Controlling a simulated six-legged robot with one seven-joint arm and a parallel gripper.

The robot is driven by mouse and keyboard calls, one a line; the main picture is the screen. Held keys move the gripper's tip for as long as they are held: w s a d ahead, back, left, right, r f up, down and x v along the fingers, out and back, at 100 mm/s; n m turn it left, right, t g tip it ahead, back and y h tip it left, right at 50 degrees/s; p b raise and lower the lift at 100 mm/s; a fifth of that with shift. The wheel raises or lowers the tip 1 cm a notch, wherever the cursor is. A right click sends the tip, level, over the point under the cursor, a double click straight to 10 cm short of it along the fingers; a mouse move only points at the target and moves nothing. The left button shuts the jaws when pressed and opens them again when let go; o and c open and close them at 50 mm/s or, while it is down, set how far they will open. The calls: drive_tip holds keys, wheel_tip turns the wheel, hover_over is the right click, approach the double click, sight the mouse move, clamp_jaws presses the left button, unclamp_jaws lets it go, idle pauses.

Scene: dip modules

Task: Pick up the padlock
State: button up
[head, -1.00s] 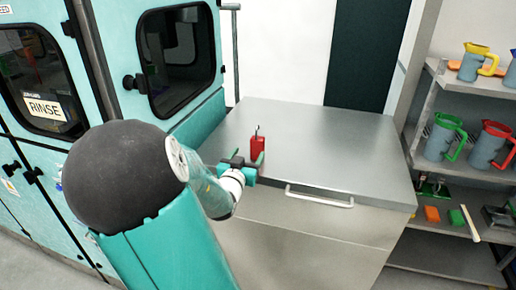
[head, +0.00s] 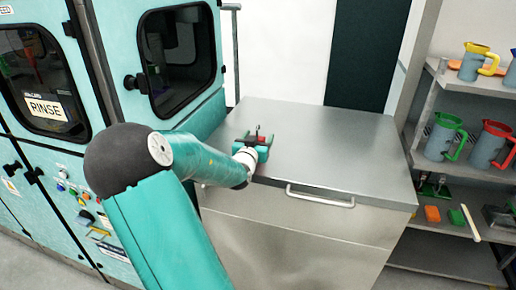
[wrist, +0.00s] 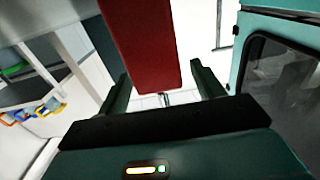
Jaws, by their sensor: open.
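The red padlock (head: 262,139) stands on the metal worktop near its left side, mostly hidden behind my gripper in the head view. Its dark shackle pokes up above the red body. In the wrist view the red body of the padlock (wrist: 140,45) is large and close, with the thin shackle just below it. My gripper (head: 255,138) is open at the padlock. In the wrist view one finger of my gripper (wrist: 161,70) is on each side of the padlock, with gaps visible on both sides near the tips.
The metal worktop (head: 330,145) is otherwise clear, with a handle (head: 320,197) on its front. A teal machine (head: 105,75) with dark windows stands at the left. Shelves (head: 450,170) with coloured jugs and brushes stand at the right.

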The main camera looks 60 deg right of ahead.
drive_tip(key=c, duration=1.1)
drive_tip(key=shift+r, duration=0.1)
